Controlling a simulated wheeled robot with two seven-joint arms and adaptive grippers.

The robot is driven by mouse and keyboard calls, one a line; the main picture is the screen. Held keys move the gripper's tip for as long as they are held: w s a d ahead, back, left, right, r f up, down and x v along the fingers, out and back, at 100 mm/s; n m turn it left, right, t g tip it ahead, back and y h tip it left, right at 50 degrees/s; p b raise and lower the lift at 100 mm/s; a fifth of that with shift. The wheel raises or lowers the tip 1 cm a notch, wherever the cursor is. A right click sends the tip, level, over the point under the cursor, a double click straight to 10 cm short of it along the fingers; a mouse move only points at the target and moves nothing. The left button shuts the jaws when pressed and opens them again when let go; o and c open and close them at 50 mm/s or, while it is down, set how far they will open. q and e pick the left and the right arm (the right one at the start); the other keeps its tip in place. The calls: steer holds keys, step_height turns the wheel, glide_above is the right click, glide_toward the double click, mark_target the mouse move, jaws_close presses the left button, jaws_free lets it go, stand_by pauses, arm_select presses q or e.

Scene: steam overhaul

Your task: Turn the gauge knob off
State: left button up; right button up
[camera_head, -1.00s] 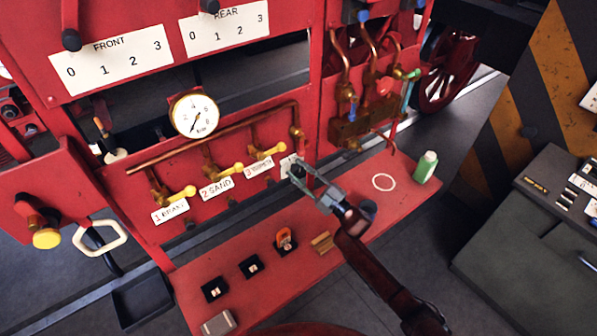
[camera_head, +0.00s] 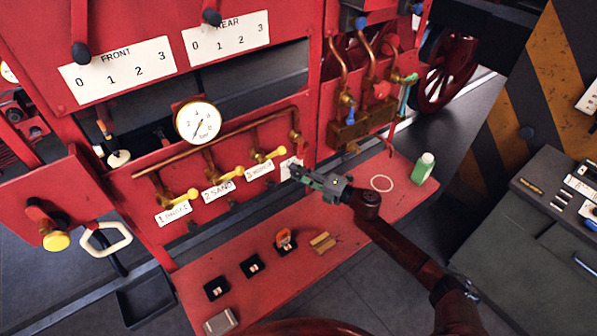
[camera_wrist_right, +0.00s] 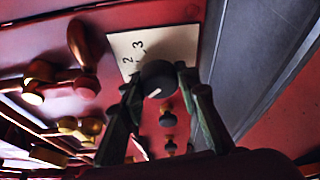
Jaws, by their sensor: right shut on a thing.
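The gauge knob (camera_wrist_right: 158,79) is a dark round knob with a white pointer line, in front of a white plate (camera_wrist_right: 150,46) with the figures 2 and 3 showing. My right gripper (camera_wrist_right: 157,83) is shut on the knob, one finger on each side. In the head view my right gripper (camera_head: 297,173) is at the red panel, right of the yellow-handled valves, and largely hides the knob. The plate (camera_head: 286,166) shows partly beside the fingertips. The round white pressure gauge (camera_head: 198,122) is up and left of it. My left gripper is not in view.
Yellow-handled valves (camera_head: 222,173) line a copper pipe left of my gripper. Below is a red shelf (camera_head: 340,215) with small black boxes, an orange item, a white ring and a green bottle (camera_head: 423,168). A grey cabinet (camera_head: 530,240) stands at the right.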

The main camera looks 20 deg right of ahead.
steer(key=shift+n+g+h+p, duration=0.3)
steer(key=shift+n+h+p, duration=0.55)
steer(key=shift+n, duration=0.75)
steer(key=o, duration=1.2)
steer(key=shift+c, duration=0.2)
steer(key=v, duration=1.2)
